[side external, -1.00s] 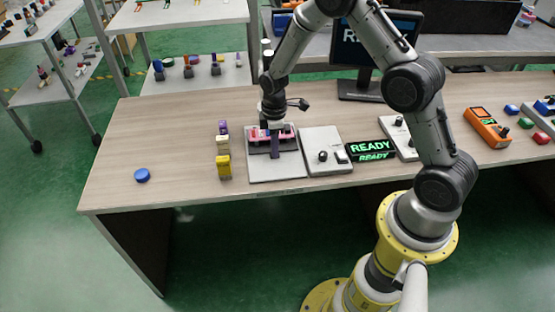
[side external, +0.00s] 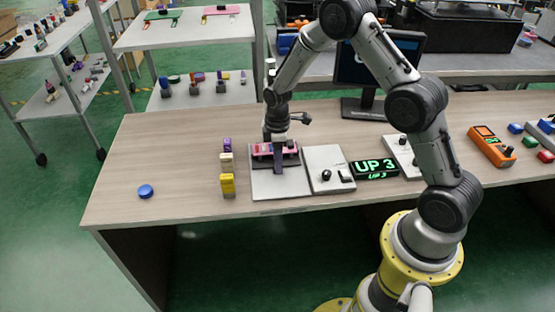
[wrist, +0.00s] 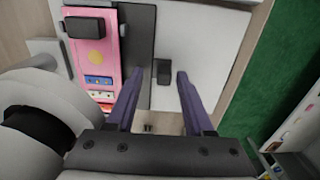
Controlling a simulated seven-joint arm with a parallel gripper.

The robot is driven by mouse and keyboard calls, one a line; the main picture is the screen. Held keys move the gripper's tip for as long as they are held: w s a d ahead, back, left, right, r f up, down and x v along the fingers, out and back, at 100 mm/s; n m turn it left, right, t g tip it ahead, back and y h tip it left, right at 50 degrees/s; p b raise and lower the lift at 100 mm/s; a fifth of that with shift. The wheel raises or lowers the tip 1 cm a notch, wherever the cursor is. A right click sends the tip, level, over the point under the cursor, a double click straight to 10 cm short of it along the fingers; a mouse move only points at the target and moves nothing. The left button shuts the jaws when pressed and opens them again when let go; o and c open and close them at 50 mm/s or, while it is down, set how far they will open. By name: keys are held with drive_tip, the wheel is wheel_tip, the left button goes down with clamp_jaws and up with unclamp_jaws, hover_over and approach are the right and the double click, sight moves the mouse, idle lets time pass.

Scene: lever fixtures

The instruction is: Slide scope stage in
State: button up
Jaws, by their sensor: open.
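The scope stage fixture is a pale plate (side external: 262,187) near the table's front edge, with a pink panel (side external: 261,148) on a dark base. In the wrist view the pink panel (wrist: 92,50), with a yellow dot, lies left of a dark strip (wrist: 139,45). A small dark block (wrist: 164,72) stands on the white plate (wrist: 200,40). My gripper (side external: 278,170) is low over the fixture, pointing down. In the wrist view my gripper (wrist: 160,77) is open, with its purple fingertips either side of the block. Whether they touch it I cannot tell.
Right of the fixture are a pale box (side external: 328,162) with a black knob and a display (side external: 374,168) reading "UP 3". Purple, cream and yellow blocks (side external: 227,185) stand at left. A blue disc (side external: 145,191) lies farther left, with bare table around it.

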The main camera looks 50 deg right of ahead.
wheel_tip(320, 180, up, 14)
drive_tip(key=shift+f, duration=0.15)
idle(0.4)
drive_tip(key=s+a+r+t, duration=0.25)
drive_tip(key=s+r, duration=0.25)
drive_tip(key=r, duration=0.4)
drive_tip(key=s+a+r+t, duration=0.2)
drive_tip(key=s+a+r, duration=0.15)
drive_tip(key=r, duration=0.55)
drive_tip(key=s+f+m, duration=0.1)
drive_tip(key=s+m, duration=0.3)
drive_tip(key=s, duration=0.5)
drive_tip(key=s+a+f+m+t, duration=0.1)
drive_tip(key=s+m, duration=0.4)
drive_tip(key=s, duration=0.5)
drive_tip(key=shift+s+a+f, duration=0.2)
drive_tip(key=shift+a+f, duration=0.1)
drive_tip(key=shift+f, duration=0.45)
